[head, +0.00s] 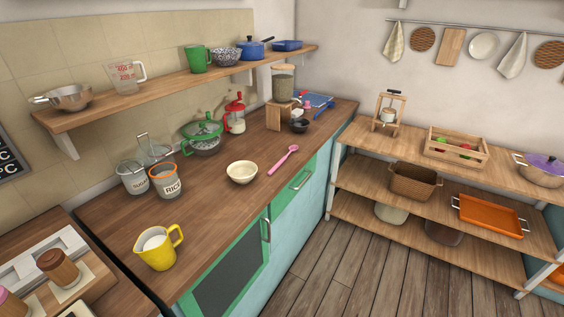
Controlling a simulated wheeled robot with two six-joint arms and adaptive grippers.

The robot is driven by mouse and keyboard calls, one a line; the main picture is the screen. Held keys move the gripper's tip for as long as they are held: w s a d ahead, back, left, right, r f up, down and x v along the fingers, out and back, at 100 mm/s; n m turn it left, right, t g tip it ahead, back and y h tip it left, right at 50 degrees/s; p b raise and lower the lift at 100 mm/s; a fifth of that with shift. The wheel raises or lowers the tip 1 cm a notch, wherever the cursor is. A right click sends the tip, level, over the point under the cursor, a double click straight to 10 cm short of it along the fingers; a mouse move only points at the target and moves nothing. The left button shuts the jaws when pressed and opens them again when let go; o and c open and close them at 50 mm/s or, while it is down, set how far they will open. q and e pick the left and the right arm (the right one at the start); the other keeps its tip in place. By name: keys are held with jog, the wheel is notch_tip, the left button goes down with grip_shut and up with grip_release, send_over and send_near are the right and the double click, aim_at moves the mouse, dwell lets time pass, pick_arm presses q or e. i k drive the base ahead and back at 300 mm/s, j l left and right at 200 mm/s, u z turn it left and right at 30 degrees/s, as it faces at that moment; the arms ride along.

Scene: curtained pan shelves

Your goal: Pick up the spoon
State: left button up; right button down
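A pink spoon (283,159) lies on the wooden counter (213,195) near its front edge. Its bowl end points to the far right, and its handle points toward the near left. A cream bowl (242,173) stands just left of the handle, apart from it. Neither of my grippers shows in the head view.
A yellow jug (158,249) stands at the near end of the counter. Jars, including one marked RICE (166,181), and a green-lidded pot (203,138) stand along the back. A small dark bowl (299,125) is beyond the spoon. Floor (350,265) is clear in front.

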aim_at(294, 148)
jog(key=i+l, duration=0.65)
jog(key=i+l+u, duration=0.15)
jog(key=u, duration=1.25)
